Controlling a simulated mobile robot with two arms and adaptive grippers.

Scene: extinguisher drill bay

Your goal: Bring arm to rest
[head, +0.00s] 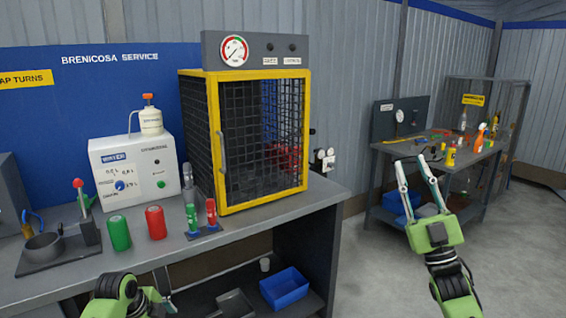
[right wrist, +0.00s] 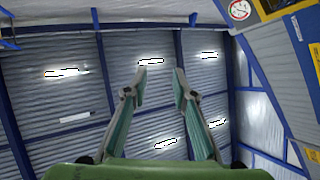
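My right gripper (head: 409,161) is raised at the right of the head view, fingers pointing up. Its two fingers stand apart with nothing between them, in front of the far table. In the right wrist view my right gripper (right wrist: 160,75) also shows open and empty, with the ribbed ceiling and its lights beyond the fingertips. Green and black parts of my left arm show at the bottom left of the head view, below the bench front edge.
The grey bench (head: 250,224) carries a yellow-framed mesh cage (head: 214,150), a white device (head: 135,172), a green cylinder (head: 119,233) and a red cylinder (head: 155,222). A blue bin (head: 284,290) sits below. The far table (head: 440,158) holds bottles. Floor between is clear.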

